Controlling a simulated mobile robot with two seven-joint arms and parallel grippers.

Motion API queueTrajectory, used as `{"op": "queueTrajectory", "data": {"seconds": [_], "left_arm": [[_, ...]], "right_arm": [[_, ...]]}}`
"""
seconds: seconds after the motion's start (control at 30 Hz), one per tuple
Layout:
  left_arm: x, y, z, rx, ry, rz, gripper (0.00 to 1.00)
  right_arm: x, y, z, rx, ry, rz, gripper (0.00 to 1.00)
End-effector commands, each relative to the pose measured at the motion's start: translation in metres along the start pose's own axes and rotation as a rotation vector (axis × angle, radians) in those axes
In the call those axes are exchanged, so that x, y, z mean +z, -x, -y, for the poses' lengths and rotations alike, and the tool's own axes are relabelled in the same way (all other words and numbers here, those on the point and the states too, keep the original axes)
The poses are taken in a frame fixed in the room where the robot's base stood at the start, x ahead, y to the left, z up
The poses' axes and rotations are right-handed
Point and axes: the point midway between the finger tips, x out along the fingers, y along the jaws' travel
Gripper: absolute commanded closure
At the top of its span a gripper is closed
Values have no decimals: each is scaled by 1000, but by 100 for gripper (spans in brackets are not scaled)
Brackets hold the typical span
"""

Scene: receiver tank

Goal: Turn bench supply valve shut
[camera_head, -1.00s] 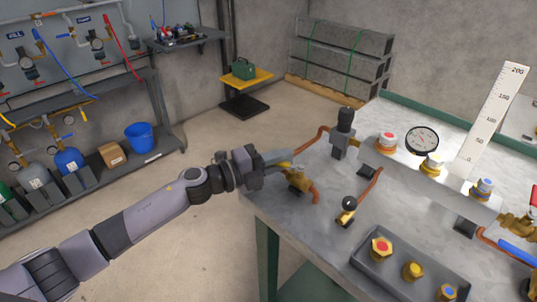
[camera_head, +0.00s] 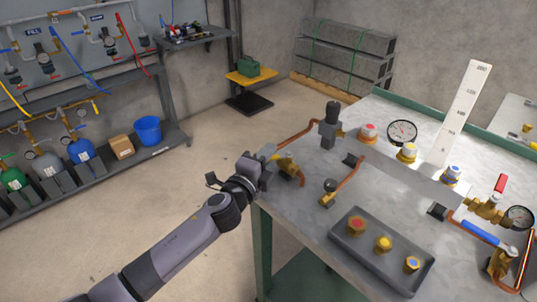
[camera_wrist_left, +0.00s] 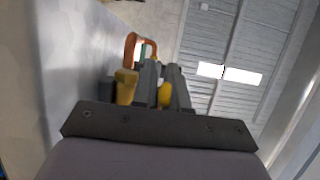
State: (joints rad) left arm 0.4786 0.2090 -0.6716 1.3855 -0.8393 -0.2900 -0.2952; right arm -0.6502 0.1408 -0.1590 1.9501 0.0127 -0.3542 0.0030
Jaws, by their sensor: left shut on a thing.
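The bench supply valve (camera_head: 287,168) is a brass body with a yellow handle at the bench's near left corner, joined to copper pipe. My left gripper (camera_head: 268,153) is at this valve, its fingers shut on the yellow handle (camera_wrist_left: 165,97). In the left wrist view the handle shows between the two grey fingers, with the brass valve body (camera_wrist_left: 126,87) just left of them and a copper bend behind. In the head view the gripper hides part of the handle, so its exact angle is unclear. My right gripper is in neither view.
The metal bench (camera_head: 300,215) holds a black-topped regulator (camera_head: 330,125), a manifold with coloured caps, a dial gauge (camera_head: 402,132), a white scale (camera_head: 462,112) and a grey tray (camera_head: 345,248) of brass fittings. A small black-knobbed valve (camera_head: 328,193) stands nearby. Floor left of the bench is clear.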

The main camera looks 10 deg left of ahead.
Motion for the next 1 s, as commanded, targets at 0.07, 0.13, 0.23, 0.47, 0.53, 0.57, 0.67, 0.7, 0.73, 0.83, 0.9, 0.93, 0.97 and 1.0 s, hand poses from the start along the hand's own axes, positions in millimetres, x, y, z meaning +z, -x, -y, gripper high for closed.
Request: {"op": "queueTrajectory", "data": {"seconds": [0.07,0.13,0.23,0.47,0.53,0.57,0.67,0.7,0.73,0.83,0.9,0.93,0.97,1.0], "left_arm": [[-6,3,-4,1,9,66,100],[-7,5,-6,1,8,126,100],[-9,8,-6,0,7,204,100],[-13,12,-4,0,3,343,100],[-14,13,-4,0,2,373,100],[-14,13,-4,0,3,383,100],[-15,14,-3,0,2,412,100],[-15,14,-3,1,2,421,100],[-15,15,-2,1,2,426,100],[-16,15,-2,0,0,437,100],[-16,15,-1,0,0,441,100],[-16,15,-1,0,0,442,100],[-16,15,-1,0,0,443,100],[-16,15,-1,1,0,443,100]], "right_arm": [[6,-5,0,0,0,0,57],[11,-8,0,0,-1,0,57],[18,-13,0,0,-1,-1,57],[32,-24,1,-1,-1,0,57],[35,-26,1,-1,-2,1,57],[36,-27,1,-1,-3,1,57],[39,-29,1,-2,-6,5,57],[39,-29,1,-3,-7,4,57],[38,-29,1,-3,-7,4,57],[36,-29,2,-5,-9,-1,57],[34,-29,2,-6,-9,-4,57],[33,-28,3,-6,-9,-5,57],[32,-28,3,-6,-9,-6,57],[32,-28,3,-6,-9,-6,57]]}}
